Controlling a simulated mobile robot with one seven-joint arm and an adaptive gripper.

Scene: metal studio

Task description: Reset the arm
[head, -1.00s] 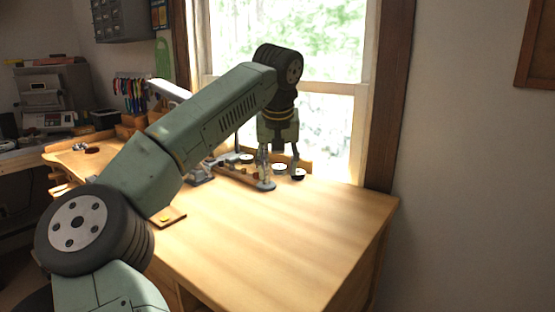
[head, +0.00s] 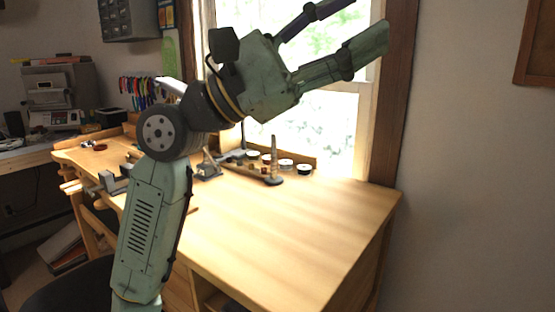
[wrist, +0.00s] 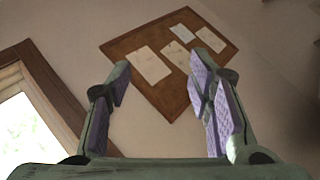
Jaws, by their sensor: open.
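My gripper (head: 352,30) is open and empty in the head view. It is raised well above the wooden workbench (head: 300,225), in front of the window, with its fingers pointing up and to the right. In the wrist view my gripper (wrist: 165,95) shows its two fingers wide apart with purple pads and nothing between them. Beyond the fingers is a brown board with papers (wrist: 148,66) on the wall.
A tapered ring stick (head: 274,158) and several small round tins (head: 286,165) stand at the bench's back edge by the window. A vise (head: 113,181) is at its left edge. The bench's front and right are clear.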

